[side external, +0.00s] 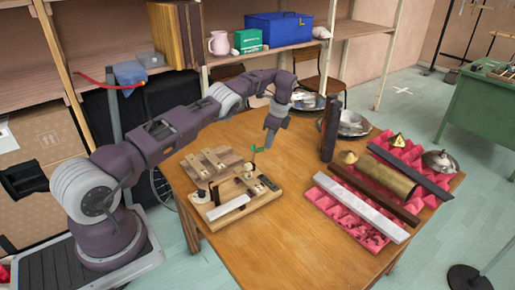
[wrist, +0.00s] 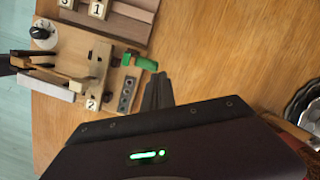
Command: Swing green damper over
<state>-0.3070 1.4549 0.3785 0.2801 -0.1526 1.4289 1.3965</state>
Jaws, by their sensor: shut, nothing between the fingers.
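The green damper (side external: 254,150) is a small green piece standing up on the wooden board (side external: 274,196) near the left of the table. In the wrist view the green damper (wrist: 146,64) lies at the right edge of the fixture, its green end pointing right. My gripper (side external: 269,146) is shut and empty, pointing down just beside the green damper. In the wrist view my gripper's fingertips (wrist: 160,80) are close to the green end; I cannot tell whether they touch it.
A wooden block set (side external: 208,162) sits behind the board. A dark upright block (side external: 329,128) and metal bowls stand at the back. Pink foam (side external: 348,222) with several bars lies at the right. The table's middle front is clear.

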